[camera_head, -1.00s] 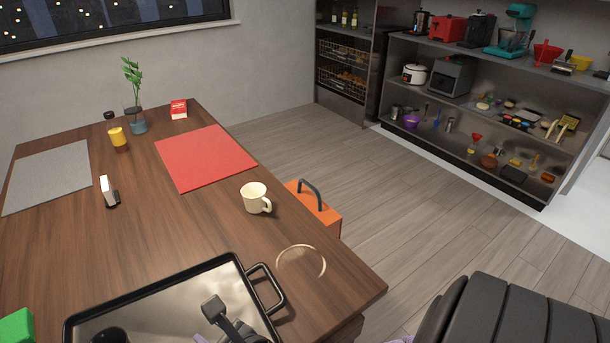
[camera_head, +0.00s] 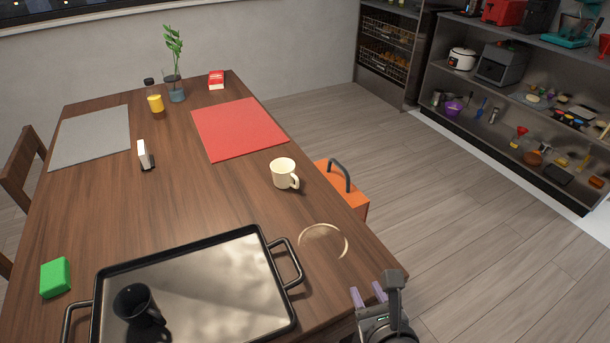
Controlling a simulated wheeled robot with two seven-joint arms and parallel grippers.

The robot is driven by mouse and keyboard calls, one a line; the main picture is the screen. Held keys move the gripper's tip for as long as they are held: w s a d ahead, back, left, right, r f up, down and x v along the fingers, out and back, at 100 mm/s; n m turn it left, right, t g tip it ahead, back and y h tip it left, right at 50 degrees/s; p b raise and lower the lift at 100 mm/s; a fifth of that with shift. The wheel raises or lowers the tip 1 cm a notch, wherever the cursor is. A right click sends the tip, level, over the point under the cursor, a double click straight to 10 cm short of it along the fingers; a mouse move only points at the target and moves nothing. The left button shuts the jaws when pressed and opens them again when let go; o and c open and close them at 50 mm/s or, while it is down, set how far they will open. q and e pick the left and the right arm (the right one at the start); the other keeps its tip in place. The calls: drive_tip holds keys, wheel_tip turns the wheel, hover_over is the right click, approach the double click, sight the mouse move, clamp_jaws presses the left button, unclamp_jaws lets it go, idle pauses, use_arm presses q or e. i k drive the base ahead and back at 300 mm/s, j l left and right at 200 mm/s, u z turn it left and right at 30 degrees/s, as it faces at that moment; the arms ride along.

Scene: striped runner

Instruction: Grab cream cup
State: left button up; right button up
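The cream cup (camera_head: 284,173) stands upright on the wooden table near its right edge, its handle toward the lower right. My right gripper (camera_head: 368,295) is at the bottom, beyond the table's right edge, below and to the right of the cup. Its two pale purple fingers are apart with nothing between them, and it does not touch the cup. My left gripper is not in view.
A black tray (camera_head: 192,290) with a dark cup (camera_head: 137,305) fills the near table. A ring-shaped mark (camera_head: 346,243) lies between tray and edge. An orange box (camera_head: 352,190) stands beside the table. Red (camera_head: 238,130) and grey (camera_head: 92,138) mats lie farther back.

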sight(283, 169)
drive_tip(key=i+l+u, duration=0.1)
drive_tip(key=l+u, duration=0.2)
drive_tip(key=u, duration=0.15)
drive_tip(key=l+u, duration=0.3)
drive_tip(key=u, duration=0.15)
drive_tip(key=l+u, duration=0.6)
drive_tip(key=u, duration=0.25)
drive_tip(key=i+l+u, duration=0.1)
drive_tip(key=l+u, duration=0.25)
